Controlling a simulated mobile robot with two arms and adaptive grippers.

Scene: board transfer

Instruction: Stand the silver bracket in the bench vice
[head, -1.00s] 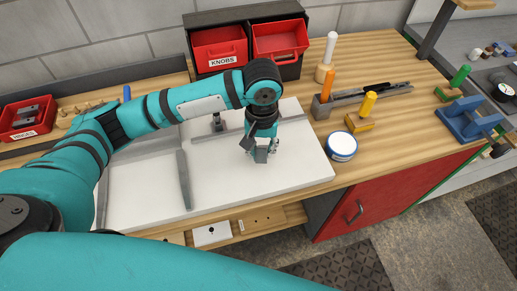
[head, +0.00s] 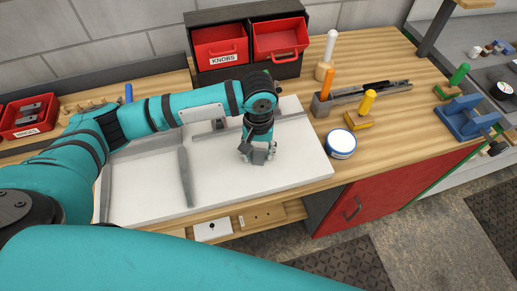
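My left gripper (head: 258,154) points down at the right half of the white board (head: 225,183), close to its surface. Its grey fingers overlap in this view, so I cannot tell whether they are open or shut, or whether they hold something. I cannot make out the silver bracket; the gripper may hide it. A blue vice-like fixture (head: 462,121) stands at the right end of the wooden bench. My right gripper is out of view.
A round white-and-blue tub (head: 341,144) stands just right of the board. Red bins (head: 220,47) stand at the back. Bare wood (head: 410,130) lies between tub and blue fixture.

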